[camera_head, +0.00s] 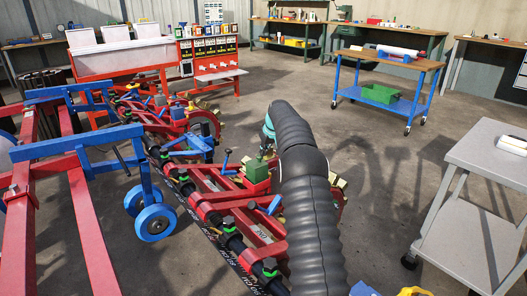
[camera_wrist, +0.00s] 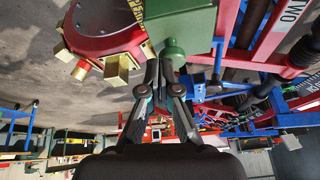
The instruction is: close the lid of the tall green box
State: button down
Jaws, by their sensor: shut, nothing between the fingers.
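The green box (camera_head: 257,172) sits on a red planter unit, just left of my black arm in the head view. Its upper part and lid are partly hidden there, and I cannot tell the lid's angle. In the wrist view, which looks upside down, a green body (camera_wrist: 188,22) with a round green knob fills the top centre. I take it to be part of the same box. My gripper (camera_wrist: 160,64) is shut and empty, its fingertips close to the knob. I cannot tell whether they touch. In the head view my gripper is mostly hidden by the arm.
A red round part with brass blocks (camera_wrist: 97,65) lies left of the fingertips in the wrist view. Red and blue planter frames (camera_head: 90,200) crowd the left of the head view. A grey cart (camera_head: 485,155) stands at right. Open floor lies between it and the planter.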

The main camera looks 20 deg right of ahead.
jog(key=shift+s+f, duration=0.1)
jog(key=shift+f, duration=0.25)
